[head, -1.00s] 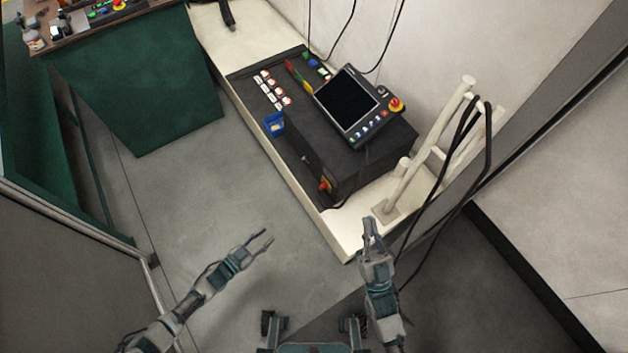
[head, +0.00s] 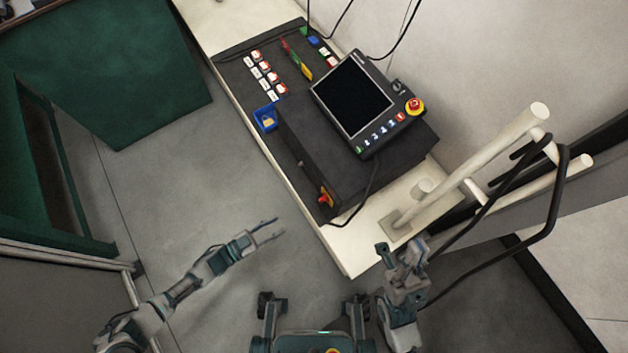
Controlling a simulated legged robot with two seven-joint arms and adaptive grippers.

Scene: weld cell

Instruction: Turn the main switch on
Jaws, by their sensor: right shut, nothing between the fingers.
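The main switch appears as a small red rotary handle on a yellow plate (head: 325,198), on the near end of the black control box (head: 318,160). The box stands on the white bench; the handle's exact setting is too small to tell. My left gripper (head: 272,231) is open and empty over the floor, left of the bench edge and below the switch in the picture. My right gripper (head: 400,246) is shut and empty near the bench's near corner, to the right of and below the switch. Neither gripper touches the switch.
A tablet-like panel (head: 352,95) with a red emergency button (head: 414,105) sits on the box. A blue padlock holder (head: 265,118) and red-and-white tags (head: 268,72) lie left. White pipe posts (head: 470,165) with black cables (head: 555,205) stand right. The floor (head: 190,180) left is clear.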

